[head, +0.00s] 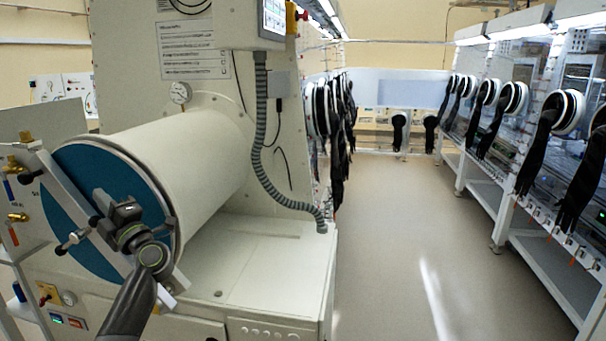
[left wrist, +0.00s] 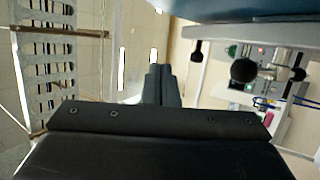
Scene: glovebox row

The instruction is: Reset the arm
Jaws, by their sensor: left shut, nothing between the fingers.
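My left arm (head: 132,308) comes up from the lower left of the head view. Its wrist is in front of the round blue door of a large white cylinder. My left gripper (head: 102,202) is at the door's face, near the pale bar that crosses it; I cannot tell whether it touches. In the left wrist view the fingers (left wrist: 159,78) are together with nothing between them. The blue door (head: 72,192) shows as a dark blue edge at the top of the left wrist view (left wrist: 240,10). My right gripper is not in view.
The white cylinder (head: 190,160) sits on a white cabinet (head: 270,265). Handles and brass valves (head: 18,165) stand out at the left. A grey hose (head: 262,150) hangs on the tall panel. Gloveboxes with black gloves (head: 535,150) line the right. The aisle floor (head: 400,230) is clear.

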